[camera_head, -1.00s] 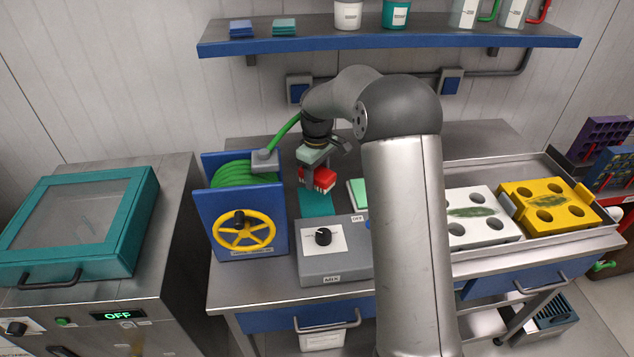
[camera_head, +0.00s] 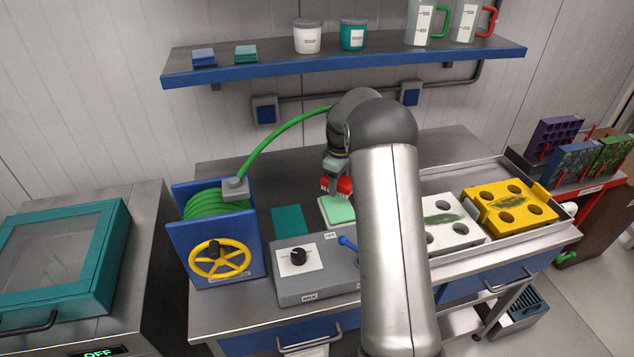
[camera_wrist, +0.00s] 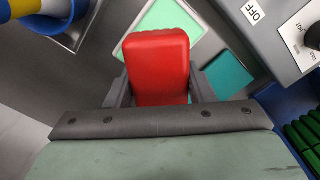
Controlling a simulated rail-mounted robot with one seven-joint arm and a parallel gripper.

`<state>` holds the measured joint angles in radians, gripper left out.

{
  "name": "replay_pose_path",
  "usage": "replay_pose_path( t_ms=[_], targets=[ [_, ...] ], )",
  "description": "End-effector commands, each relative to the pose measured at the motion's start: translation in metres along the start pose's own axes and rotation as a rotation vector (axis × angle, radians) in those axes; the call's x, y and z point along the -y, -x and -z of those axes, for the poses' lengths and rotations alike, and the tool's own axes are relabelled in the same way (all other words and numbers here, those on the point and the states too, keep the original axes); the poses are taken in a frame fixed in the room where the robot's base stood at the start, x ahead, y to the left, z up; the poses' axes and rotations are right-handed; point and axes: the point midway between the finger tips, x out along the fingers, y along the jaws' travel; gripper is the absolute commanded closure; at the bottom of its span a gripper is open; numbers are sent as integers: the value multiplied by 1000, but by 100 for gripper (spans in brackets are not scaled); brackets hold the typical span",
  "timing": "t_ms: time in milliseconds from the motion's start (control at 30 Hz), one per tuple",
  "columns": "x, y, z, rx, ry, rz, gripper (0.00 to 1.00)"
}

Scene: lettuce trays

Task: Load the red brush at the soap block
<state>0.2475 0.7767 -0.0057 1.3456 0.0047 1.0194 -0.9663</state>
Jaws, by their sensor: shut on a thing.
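The red brush (camera_head: 345,185) is in my gripper (camera_head: 337,180). In the wrist view the red brush (camera_wrist: 158,65) fills the space between the two dark fingers of my gripper (camera_wrist: 160,88). The pale green soap block (camera_head: 341,210) lies in a light tray on the bench, just below the brush in the head view. In the wrist view the soap block (camera_wrist: 168,16) shows behind the brush, which hides part of it. I cannot tell whether the brush touches the soap.
A teal mat (camera_head: 289,220) lies left of the soap. A grey control box (camera_head: 315,283) with a knob and blue lever stands in front. A blue hose reel (camera_head: 182,235) is at left. White (camera_head: 440,237) and yellow (camera_head: 508,222) perforated blocks are right.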

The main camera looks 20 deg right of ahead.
Motion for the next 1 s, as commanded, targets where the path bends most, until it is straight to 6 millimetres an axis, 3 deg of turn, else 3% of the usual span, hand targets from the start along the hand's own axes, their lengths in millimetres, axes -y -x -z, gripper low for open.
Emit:
replay_pose_path(
  t_ms=[267, 700, 1000],
  targets=[
    [-3, -16, -2, 0, 1, 0, 69],
    [-3, -58, -2, 0, 1, -1, 69],
    [-3, -60, -2, 0, 1, -1, 69]
  ],
)
